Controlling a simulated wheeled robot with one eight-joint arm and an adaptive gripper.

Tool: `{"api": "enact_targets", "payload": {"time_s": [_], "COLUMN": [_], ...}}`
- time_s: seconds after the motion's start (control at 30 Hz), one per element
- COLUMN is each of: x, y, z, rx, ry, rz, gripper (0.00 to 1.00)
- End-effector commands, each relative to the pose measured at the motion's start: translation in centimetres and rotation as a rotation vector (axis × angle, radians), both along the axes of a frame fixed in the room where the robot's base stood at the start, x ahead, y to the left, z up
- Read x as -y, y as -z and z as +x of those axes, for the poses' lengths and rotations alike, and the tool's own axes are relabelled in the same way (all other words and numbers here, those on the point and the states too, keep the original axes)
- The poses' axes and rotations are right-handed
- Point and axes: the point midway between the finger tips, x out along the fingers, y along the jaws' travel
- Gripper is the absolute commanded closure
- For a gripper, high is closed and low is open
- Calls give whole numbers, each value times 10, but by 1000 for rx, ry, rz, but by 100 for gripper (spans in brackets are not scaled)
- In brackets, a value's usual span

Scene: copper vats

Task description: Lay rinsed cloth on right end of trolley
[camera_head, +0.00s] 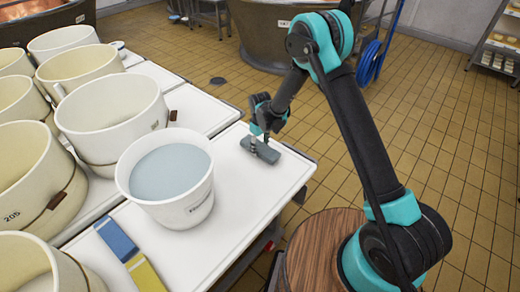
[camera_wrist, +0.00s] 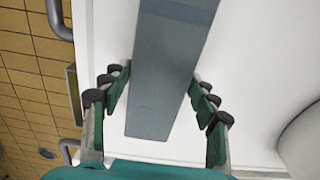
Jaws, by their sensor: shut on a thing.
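The cloth (camera_head: 262,151) is a flat grey-blue strip at the right end of the white trolley top (camera_head: 255,195). In the wrist view the cloth (camera_wrist: 165,70) runs lengthwise between the fingers, over the white surface. My gripper (camera_head: 256,138) reaches down over the cloth. Its green fingers (camera_wrist: 160,92) are on either side of the strip, shut on it. The cloth is at or just above the trolley top; I cannot tell if its whole underside touches. A white bucket of bluish water (camera_head: 168,172) stands to its left.
Several cream vats (camera_head: 110,110) crowd the left side. A blue cloth (camera_head: 116,240) and a yellow one (camera_head: 144,274) lie in front of the bucket. A metal handle (camera_wrist: 60,20) shows beside the trolley edge. Tiled floor lies beyond; the trolley top around the cloth is clear.

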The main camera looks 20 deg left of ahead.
Motion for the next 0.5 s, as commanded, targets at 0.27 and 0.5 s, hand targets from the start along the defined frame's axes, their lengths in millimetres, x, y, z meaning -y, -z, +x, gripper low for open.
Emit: {"api": "enact_targets", "payload": {"time_s": [0.27,0.5], "x": [0,0], "y": [16,18], "z": [0,0], "rx": [0,0], "ry": [0,0], "rz": [0,0], "gripper": [77,38]}}
